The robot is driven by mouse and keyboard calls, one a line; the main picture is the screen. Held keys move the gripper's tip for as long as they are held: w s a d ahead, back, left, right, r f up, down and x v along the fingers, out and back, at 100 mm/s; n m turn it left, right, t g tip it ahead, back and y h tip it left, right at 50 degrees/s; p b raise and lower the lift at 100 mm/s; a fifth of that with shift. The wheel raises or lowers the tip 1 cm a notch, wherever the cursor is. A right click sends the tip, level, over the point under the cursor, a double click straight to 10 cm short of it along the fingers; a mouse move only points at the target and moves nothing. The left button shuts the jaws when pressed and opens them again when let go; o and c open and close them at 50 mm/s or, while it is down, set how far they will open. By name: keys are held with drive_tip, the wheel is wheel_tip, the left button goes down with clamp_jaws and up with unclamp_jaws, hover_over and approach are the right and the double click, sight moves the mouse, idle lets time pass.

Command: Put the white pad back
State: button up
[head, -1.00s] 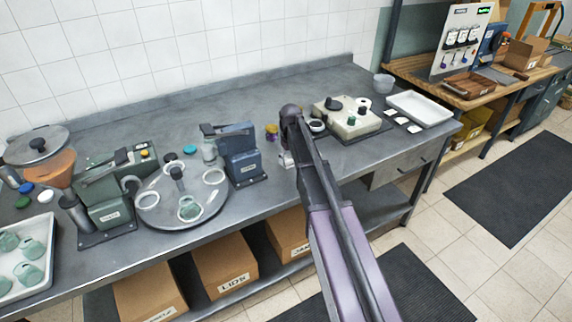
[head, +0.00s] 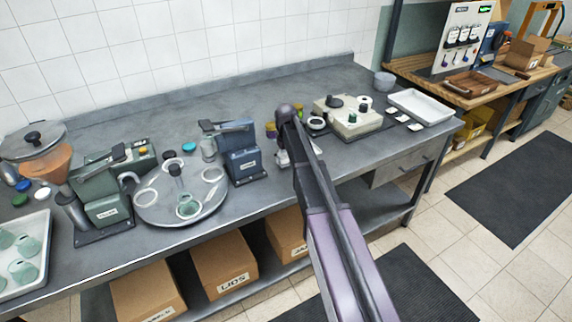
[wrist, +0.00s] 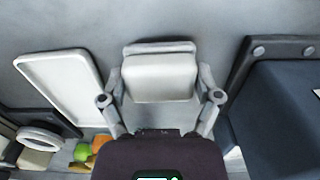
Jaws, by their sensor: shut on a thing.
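My gripper (wrist: 160,95) is in the middle of the wrist view, its two fingers on either side of a pale block that looks like the white pad (wrist: 160,78). The pad has a light grey-white face and a greyer strip along its far edge. It is held over the grey bench; the gap beneath it cannot be judged. In the head view my gripper (head: 283,157) is low beside the blue press, mostly hidden by my arm, and the pad cannot be made out clearly there.
A blue press (head: 241,155) stands close on the left, at the right of the wrist view (wrist: 275,110). A white shallow tray (wrist: 57,72) lies close on the other side. A cream machine (head: 350,118) and white tray (head: 422,106) stand farther right. A round plate (head: 150,212) is left.

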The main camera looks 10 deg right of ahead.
sight(286, 155)
drive_tip(key=shift+f+b, duration=0.35)
drive_tip(key=shift+f, duration=0.35)
drive_tip(key=shift+f, duration=0.1)
drive_tip(key=o, duration=0.8)
drive_tip(key=shift+r, duration=0.2)
wheel_tip(286, 155, up, 12)
drive_tip(key=p, duration=1.2)
idle(0.3)
drive_tip(key=s+m, duration=0.3)
drive_tip(key=s, duration=2.6)
drive_tip(key=shift+m, duration=0.3)
